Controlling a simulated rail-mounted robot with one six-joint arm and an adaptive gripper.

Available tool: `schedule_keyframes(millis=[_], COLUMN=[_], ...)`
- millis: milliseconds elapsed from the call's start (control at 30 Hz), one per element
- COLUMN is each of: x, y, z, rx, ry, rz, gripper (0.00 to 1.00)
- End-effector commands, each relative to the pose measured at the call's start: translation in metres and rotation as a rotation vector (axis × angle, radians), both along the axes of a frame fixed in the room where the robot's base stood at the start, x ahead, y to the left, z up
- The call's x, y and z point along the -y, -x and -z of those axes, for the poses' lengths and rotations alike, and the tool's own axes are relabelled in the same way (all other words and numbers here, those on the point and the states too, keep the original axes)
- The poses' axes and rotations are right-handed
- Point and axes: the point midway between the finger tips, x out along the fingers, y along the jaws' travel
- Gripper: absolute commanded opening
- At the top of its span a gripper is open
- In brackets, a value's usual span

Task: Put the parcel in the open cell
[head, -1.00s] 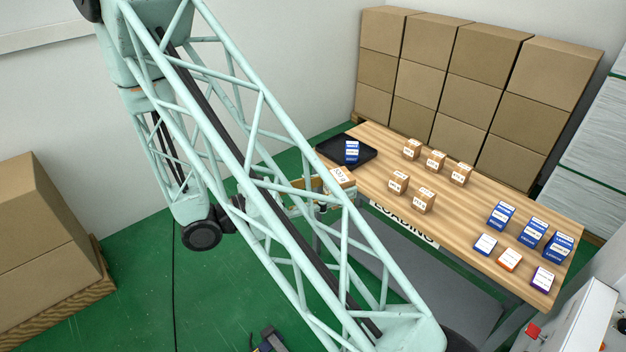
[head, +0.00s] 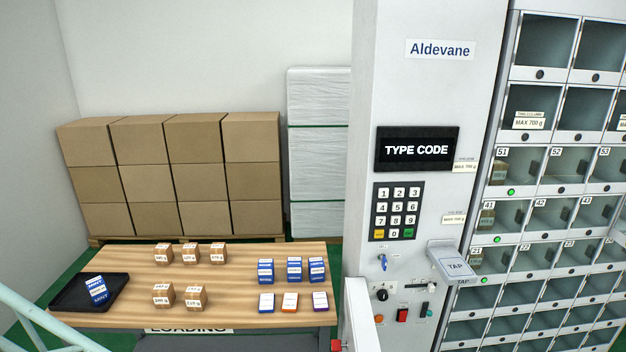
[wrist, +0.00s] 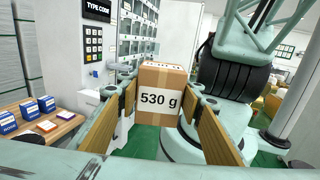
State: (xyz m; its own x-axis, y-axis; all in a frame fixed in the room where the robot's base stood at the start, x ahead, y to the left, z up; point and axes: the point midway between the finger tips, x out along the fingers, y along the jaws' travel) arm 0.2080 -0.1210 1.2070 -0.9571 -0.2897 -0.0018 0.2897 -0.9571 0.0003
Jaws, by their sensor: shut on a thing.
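The parcel (wrist: 161,92) is a brown cardboard box labelled "530 g" in the wrist view. My gripper (wrist: 163,104) is shut on it, with one wood-coloured finger on each side. Neither the gripper nor this parcel shows in the head view. The locker wall (head: 505,130) stands at the right of the head view, with rows of windowed cells. Green lights show by cell 51 (head: 520,165), cell 41 (head: 489,220) and cell 21. I cannot tell which cell is open. Some upper cells carry "MAX 700 g" labels.
The control column has a "TYPE CODE" screen (head: 416,149), a keypad (head: 396,211) and a jutting TAP reader (head: 453,262). A wooden table (head: 230,255) holds small cartons, blue boxes and a black tray (head: 68,297). Large boxes (head: 170,175) are stacked behind.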

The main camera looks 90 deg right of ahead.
Motion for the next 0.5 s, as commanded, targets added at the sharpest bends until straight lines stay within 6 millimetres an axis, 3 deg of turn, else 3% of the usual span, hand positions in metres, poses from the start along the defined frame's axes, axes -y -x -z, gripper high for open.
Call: schedule_keyframes(millis=[233, 500], x=[-0.057, -0.122], y=[0.019, 0.018], z=[-0.015, -0.029], rx=[-0.001, 0.0], ry=[0.0, -0.001], rz=[0.248, 0.519], gripper=[0.15, 0.15])
